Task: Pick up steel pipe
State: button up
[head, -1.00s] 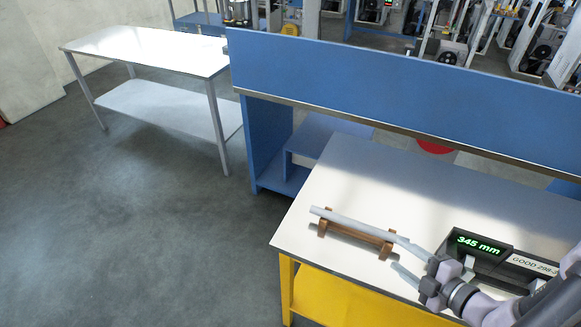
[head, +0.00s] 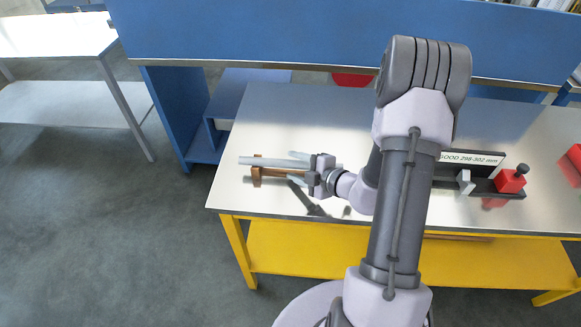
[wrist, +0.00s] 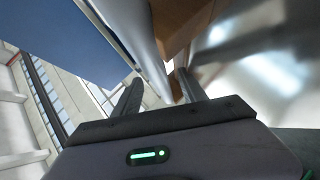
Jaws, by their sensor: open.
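The steel pipe (head: 262,161) is a thin grey bar lying on a brown wooden stand (head: 257,172) at the left of the metal tabletop. My gripper (head: 294,167) is open at the right end of the pipe, with its fingers pointing left along it. In the wrist view the pipe (wrist: 143,32) runs down towards the gap between the two open fingers (wrist: 160,92), beside the brown wood (wrist: 182,28). I cannot tell whether either finger touches the pipe.
A gauge with a "GOOD 298-302 mm" label (head: 473,158) and a red block (head: 510,181) stands at the right of the table (head: 290,110). A blue panel (head: 250,35) rises behind. Another table (head: 55,40) is at the far left.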

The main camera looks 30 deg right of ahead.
jog(key=shift+r, duration=0.1)
grip_shut()
